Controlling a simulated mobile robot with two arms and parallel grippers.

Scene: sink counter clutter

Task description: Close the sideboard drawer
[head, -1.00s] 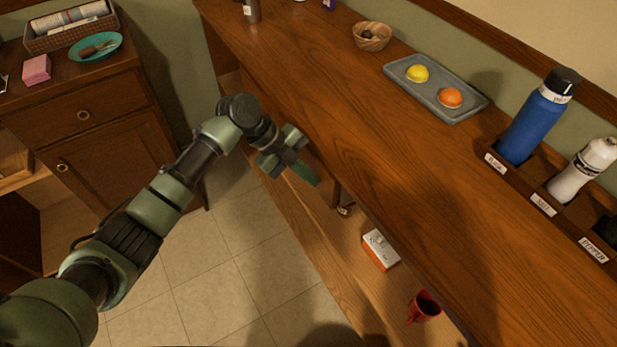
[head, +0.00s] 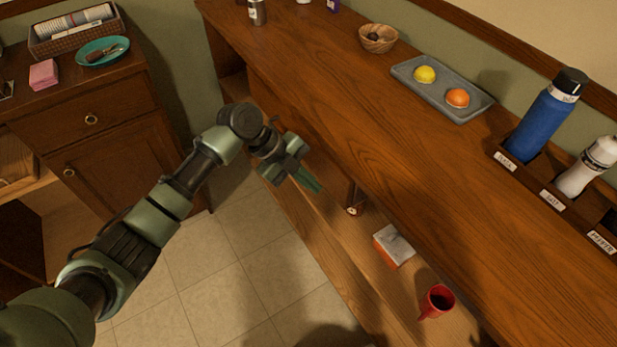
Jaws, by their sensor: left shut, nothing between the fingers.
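The sideboard (head: 330,120) is the long brown wooden piece running from the top middle to the lower right. Under its front edge a narrow dark wooden part, seemingly the drawer front (head: 354,192), shows with a small round knob (head: 351,210). Seen from above, I cannot tell how far the drawer stands out. My left gripper (head: 316,186) is shut and empty, its green fingers pointing down and right beside the sideboard's front edge, a little left of the knob. I see no clear contact. My right gripper is not in view.
A lower ledge holds a white and orange box (head: 394,246) and a red mug (head: 437,301). Tiled floor (head: 240,265) lies free at the left.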

